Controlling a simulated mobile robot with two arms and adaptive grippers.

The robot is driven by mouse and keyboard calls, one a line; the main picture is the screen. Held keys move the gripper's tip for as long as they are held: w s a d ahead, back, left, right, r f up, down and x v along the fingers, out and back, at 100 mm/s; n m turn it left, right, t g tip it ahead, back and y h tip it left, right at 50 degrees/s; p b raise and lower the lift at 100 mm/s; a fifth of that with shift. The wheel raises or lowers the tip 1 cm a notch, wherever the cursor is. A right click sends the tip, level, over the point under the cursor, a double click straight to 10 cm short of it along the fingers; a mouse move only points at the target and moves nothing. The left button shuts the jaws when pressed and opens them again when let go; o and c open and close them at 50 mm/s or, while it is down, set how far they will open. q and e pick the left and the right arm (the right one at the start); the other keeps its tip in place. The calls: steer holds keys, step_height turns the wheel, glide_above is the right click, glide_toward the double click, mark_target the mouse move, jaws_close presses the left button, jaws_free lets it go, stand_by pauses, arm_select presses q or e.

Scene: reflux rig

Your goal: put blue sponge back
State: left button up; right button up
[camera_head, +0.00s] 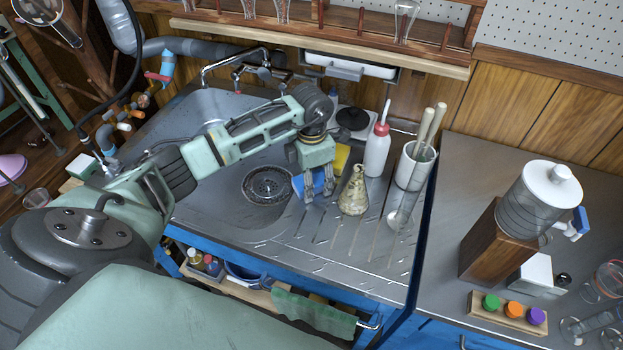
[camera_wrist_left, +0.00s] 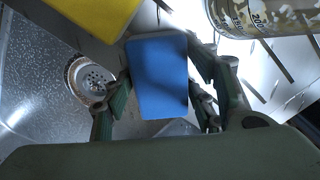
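The blue sponge (camera_head: 312,181) is at the sink's drainboard, just right of the drain. My left gripper (camera_head: 316,186) points down over it, with fingers on either side. In the left wrist view, the blue sponge (camera_wrist_left: 158,76) fills the space between the fingers of my left gripper (camera_wrist_left: 160,85), which appear to press against both its sides. Whether its underside touches the metal is hard to tell. A yellow sponge (camera_head: 341,157) is behind the gripper; it also shows in the left wrist view (camera_wrist_left: 95,15). My right gripper is not in view.
A stained conical flask (camera_head: 354,195) stands close right of my left gripper. Behind it are a red-capped white bottle (camera_head: 377,152) and a white holder (camera_head: 411,174) with long-handled tools. The drain (camera_head: 267,185) lies left. The faucet (camera_head: 236,66) rises behind the sink.

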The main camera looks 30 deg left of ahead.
arm_select(q)
steer(key=shift+o, duration=0.7)
steer(key=shift+r, duration=0.1)
step_height(320, 180, up, 12)
steer(key=p, duration=0.8)
steer(key=shift+r, duration=0.1)
